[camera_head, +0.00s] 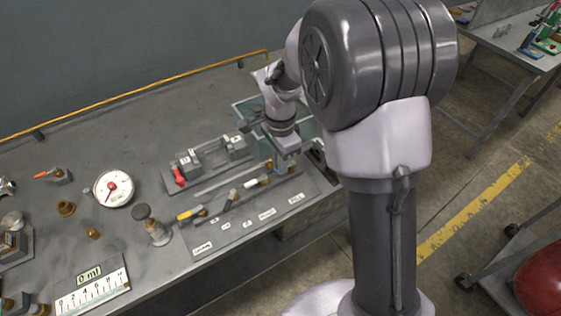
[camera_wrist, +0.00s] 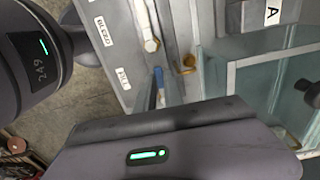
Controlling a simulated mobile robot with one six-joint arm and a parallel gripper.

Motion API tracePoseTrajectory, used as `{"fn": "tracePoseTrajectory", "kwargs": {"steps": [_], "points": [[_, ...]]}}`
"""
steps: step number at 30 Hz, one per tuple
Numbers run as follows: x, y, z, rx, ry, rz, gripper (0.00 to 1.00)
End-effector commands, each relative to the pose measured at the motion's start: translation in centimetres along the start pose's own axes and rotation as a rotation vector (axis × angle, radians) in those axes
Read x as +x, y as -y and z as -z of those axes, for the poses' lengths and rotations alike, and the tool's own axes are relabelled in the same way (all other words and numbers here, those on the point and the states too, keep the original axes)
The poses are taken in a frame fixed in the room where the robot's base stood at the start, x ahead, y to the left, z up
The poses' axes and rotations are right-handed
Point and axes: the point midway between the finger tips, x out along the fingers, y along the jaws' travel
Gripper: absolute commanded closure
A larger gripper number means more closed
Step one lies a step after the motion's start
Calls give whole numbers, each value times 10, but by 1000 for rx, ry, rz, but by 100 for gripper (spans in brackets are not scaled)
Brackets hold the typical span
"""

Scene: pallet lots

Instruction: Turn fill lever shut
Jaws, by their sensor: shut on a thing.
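The fill lever (camera_wrist: 157,84) shows as a blue handle beside a small label that seems to read FILL (camera_wrist: 122,78) in the wrist view. My gripper (camera_wrist: 168,93) is shut on this blue handle; its fingers hide part of it. In the head view my gripper (camera_head: 284,162) is at the right end of the lever row, near the panel's right edge, and my wrist covers most of the lever there. The lever's exact angle cannot be told.
A white-handled lever (camera_head: 256,181) and an orange-handled lever (camera_head: 190,213) lie left of my gripper. A glass tank (camera_wrist: 238,82) stands close beside it.

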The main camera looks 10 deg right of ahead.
Motion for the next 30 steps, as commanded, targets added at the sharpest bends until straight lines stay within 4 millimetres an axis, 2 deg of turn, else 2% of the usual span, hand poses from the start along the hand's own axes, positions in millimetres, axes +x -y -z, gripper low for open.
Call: {"fn": "tracePoseTrajectory", "kwargs": {"steps": [3, 4, 6, 7, 17, 20, 27, 28, 30], "points": [[0, 0, 0, 1, 0, 1, 100], [0, 0, 0, 1, 0, 1, 82], [0, 0, 0, 1, 0, 1, 68], [0, 0, 0, 1, 0, 1, 66], [-1, -1, 0, -43, 0, 2, 66], [-2, -8, 1, -193, 1, 0, 66], [-2, -29, 12, -779, 0, 0, 66], [-7, -30, 14, -826, -1, 2, 66], [-32, -28, 13, -819, -2, 4, 66]]}}
